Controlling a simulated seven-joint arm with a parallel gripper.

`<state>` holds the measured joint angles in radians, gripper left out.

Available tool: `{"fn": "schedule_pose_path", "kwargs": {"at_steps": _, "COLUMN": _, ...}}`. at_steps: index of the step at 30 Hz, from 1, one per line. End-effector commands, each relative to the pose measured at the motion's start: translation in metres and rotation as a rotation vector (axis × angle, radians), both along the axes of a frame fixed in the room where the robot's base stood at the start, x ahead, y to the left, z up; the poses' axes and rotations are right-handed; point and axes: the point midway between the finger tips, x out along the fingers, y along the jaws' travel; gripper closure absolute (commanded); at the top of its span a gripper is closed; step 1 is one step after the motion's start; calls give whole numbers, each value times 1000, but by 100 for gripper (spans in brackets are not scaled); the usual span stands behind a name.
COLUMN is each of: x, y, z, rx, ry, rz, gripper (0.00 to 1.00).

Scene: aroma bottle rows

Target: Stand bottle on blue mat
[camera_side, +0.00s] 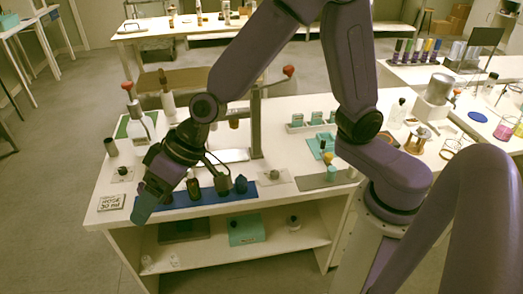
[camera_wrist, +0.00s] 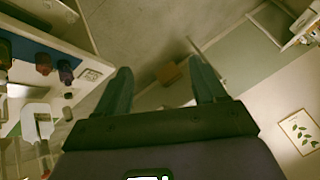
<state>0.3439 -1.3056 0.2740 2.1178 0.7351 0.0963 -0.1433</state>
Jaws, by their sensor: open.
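The blue mat (camera_side: 212,198) lies along the front of the white table in the side view. Dark bottles stand upright on it: a brown one (camera_side: 193,188), a dark one (camera_side: 222,184) and a bluish one (camera_side: 241,184). My gripper (camera_side: 144,210) is at the mat's left end, pointing down and outward near the table's front edge. In the wrist view, the two fingers of my gripper (camera_wrist: 160,66) are spread with nothing between them. The blue mat (camera_wrist: 22,44) and dark bottles (camera_wrist: 66,71) are off to the left there. Which bottle the task means cannot be told.
A printed card (camera_side: 111,202) lies at the front left corner. A small dark bottle (camera_side: 123,171) stands behind it. A large clear bottle (camera_side: 141,128) stands farther back. A shelf (camera_side: 215,245) is below the tabletop.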

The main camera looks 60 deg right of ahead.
Motion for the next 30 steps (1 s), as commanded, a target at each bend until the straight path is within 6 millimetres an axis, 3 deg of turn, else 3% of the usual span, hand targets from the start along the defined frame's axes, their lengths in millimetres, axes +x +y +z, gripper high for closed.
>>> {"fn": "schedule_pose_path", "kwargs": {"at_steps": 3, "x": -64, "y": -46, "z": 11, "rx": -100, "ry": 44, "rz": 211, "gripper": 30}}
{"fn": "schedule_pose_path", "kwargs": {"at_steps": 5, "x": -94, "y": -75, "z": 13, "rx": -168, "ry": 63, "rz": 311, "gripper": 30}}
{"fn": "schedule_pose_path", "kwargs": {"at_steps": 9, "x": -150, "y": -150, "z": 13, "rx": -353, "ry": 88, "rz": 498, "gripper": 30}}
{"fn": "schedule_pose_path", "kwargs": {"at_steps": 12, "x": -176, "y": -199, "z": 12, "rx": -481, "ry": 92, "rz": 585, "gripper": 30}}
{"fn": "schedule_pose_path", "kwargs": {"at_steps": 15, "x": -190, "y": -235, "z": 11, "rx": -581, "ry": 90, "rz": 637, "gripper": 30}}
{"fn": "schedule_pose_path", "kwargs": {"at_steps": 20, "x": -198, "y": -261, "z": 11, "rx": -659, "ry": 86, "rz": 669, "gripper": 30}}
{"fn": "schedule_pose_path", "kwargs": {"at_steps": 30, "x": -199, "y": -263, "z": 11, "rx": -666, "ry": 86, "rz": 672, "gripper": 30}}
